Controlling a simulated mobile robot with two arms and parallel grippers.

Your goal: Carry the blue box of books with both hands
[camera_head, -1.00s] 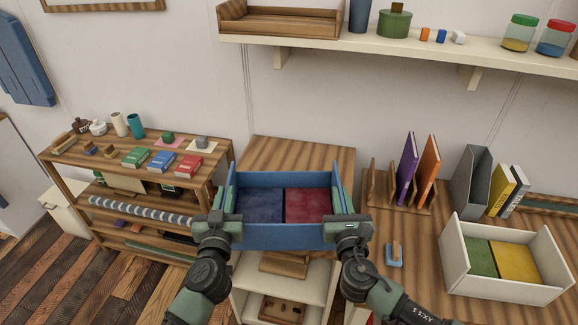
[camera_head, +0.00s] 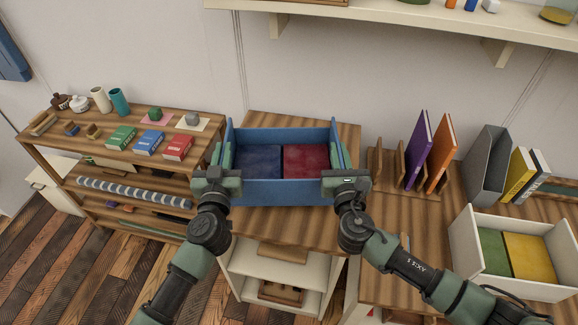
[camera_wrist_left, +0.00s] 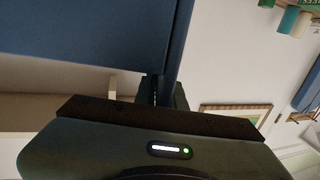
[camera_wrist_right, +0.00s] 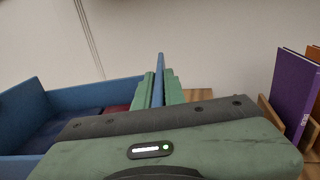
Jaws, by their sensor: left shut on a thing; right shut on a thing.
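The blue box (camera_head: 275,192) holds a dark blue book (camera_head: 258,162) and a red book (camera_head: 306,160) lying side by side. In the head view it appears level, over the wooden top of the middle cabinet (camera_head: 270,230); I cannot tell whether it touches that top. My left gripper (camera_head: 222,172) is shut on the box's left side wall. My right gripper (camera_head: 342,172) is shut on the right side wall. The box wall also shows in the left wrist view (camera_wrist_left: 90,30) and the right wrist view (camera_wrist_right: 160,80).
A shelf unit (camera_head: 150,185) with small books and jars stands at the left. At the right, a wooden desk carries a file rack with a purple book (camera_head: 417,150) and an orange book (camera_head: 440,155), plus a white box (camera_head: 465,235) of books. A wall shelf (camera_head: 400,15) runs above.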

